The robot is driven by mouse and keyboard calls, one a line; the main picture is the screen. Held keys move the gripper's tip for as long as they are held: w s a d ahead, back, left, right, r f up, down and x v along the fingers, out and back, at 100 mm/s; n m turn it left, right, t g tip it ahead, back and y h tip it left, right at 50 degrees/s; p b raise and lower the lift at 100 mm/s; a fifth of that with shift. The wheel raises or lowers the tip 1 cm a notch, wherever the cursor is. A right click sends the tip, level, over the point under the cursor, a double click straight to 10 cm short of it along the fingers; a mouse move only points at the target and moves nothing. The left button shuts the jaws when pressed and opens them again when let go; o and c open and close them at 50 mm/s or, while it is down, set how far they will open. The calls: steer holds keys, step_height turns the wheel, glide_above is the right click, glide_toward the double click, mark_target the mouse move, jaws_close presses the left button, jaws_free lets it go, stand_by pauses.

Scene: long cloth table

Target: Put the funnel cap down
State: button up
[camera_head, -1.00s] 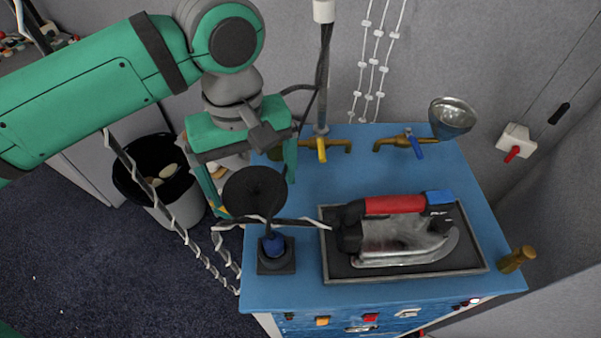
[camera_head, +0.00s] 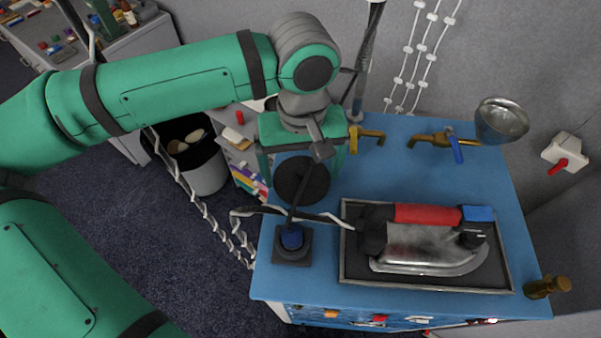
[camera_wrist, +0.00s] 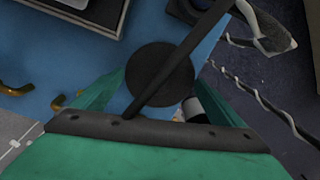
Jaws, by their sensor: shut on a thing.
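The funnel cap appears to be the round, flat black disc (camera_head: 301,180) at the left edge of the blue tabletop. My gripper (camera_head: 302,172), with its green fingers, points down and is shut on it. In the wrist view the same black disc (camera_wrist: 160,78) sits between the two fingers. I cannot tell whether its underside touches the table. A metal funnel (camera_head: 502,120) is mounted by the wall at the back right, apart from my gripper.
A dark lamp-like stand (camera_head: 293,252) with a blue knob is close in front; its thin rod crosses before the disc. An iron (camera_head: 425,248) lies on a framed tray (camera_head: 352,272) to the right. Brass taps (camera_head: 427,140) are behind. Blue tabletop (camera_head: 430,178) is clear between.

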mark_target(300, 169)
step_height(300, 169, down, 2)
steer(key=shift+a, duration=0.15)
steer(key=shift+w+f, duration=0.1)
steer(key=o, duration=0.7)
steer(key=shift+o, duration=0.2)
step_height(300, 169, up, 11)
steer(key=shift+f, duration=0.1)
steer(key=shift+r, duration=0.75)
